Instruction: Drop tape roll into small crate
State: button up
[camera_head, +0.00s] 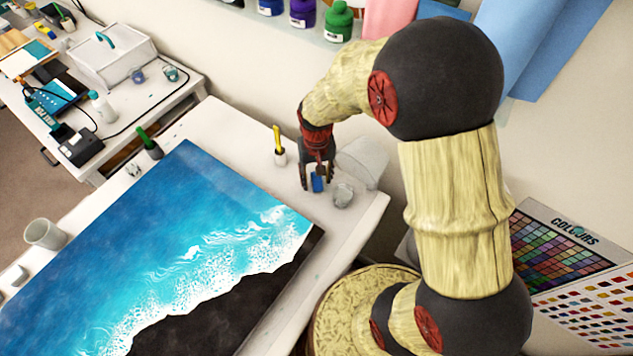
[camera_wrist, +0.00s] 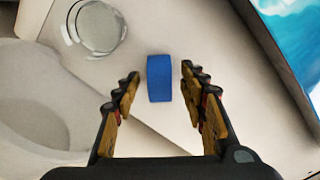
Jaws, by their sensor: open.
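The blue tape roll (camera_wrist: 159,78) stands on edge on the white table, between the fingertips of my gripper in the wrist view. It also shows in the head view (camera_head: 318,183), just below the fingers. My gripper (camera_head: 317,182) is open, with a finger on each side of the roll and a gap to each; its fingers also show in the wrist view (camera_wrist: 160,80). I cannot make out a small crate for certain in either view.
A clear glass cup (camera_head: 343,195) stands right beside the roll, with a whitish translucent container (camera_head: 362,163) behind it. A blue sea painting (camera_head: 150,250) fills much of the table. A yellow-handled brush (camera_head: 278,145) stands left of my gripper.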

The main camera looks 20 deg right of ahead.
jog(key=c, duration=0.3)
jog(key=c, duration=0.7)
grip_shut()
